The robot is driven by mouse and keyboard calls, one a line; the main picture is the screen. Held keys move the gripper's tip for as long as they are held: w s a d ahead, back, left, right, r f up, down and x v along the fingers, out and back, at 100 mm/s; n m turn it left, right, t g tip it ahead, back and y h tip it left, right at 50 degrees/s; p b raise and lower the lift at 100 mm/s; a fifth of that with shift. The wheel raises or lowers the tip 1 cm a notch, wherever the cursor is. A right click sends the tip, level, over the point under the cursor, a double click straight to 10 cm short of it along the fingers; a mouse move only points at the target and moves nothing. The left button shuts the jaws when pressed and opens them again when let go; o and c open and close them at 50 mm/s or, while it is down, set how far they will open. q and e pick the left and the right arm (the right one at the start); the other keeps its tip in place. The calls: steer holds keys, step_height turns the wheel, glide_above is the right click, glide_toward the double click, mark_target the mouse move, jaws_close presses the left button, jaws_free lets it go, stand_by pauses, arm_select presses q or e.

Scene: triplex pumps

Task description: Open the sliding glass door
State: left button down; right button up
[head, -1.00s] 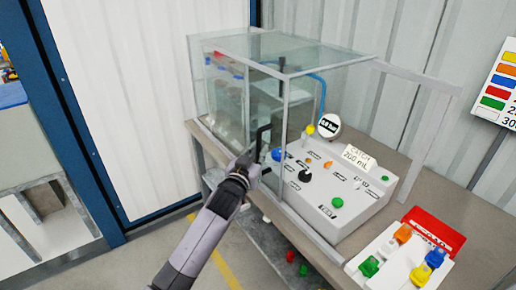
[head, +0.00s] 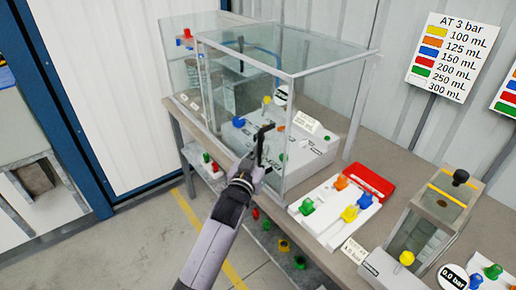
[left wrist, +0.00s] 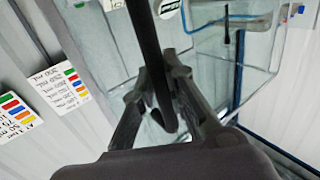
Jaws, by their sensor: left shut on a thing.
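The sliding glass door (head: 287,120) is a clear framed enclosure in the head view. It now stands around and in front of the white control panel (head: 310,152). Its black upright handle (head: 264,146) is at the lower front of the glass. My left gripper (head: 252,168) is at the handle and shut on it. In the left wrist view, the dark handle bar (left wrist: 148,50) runs down between the fingers of my left gripper (left wrist: 157,98). My right gripper is not in view.
A fixed glass-sided part (head: 180,45) stands at the left. A white tray (head: 322,225) with coloured knobs and a red box (head: 368,182) lie on the bench to the right. A clear tank (head: 425,225) stands farther right. Floor at lower left is clear.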

arm_select(q)
steer(key=shift+s+d, duration=0.1)
steer(key=c, duration=1.6)
jaws_free()
steer(key=v, duration=1.2)
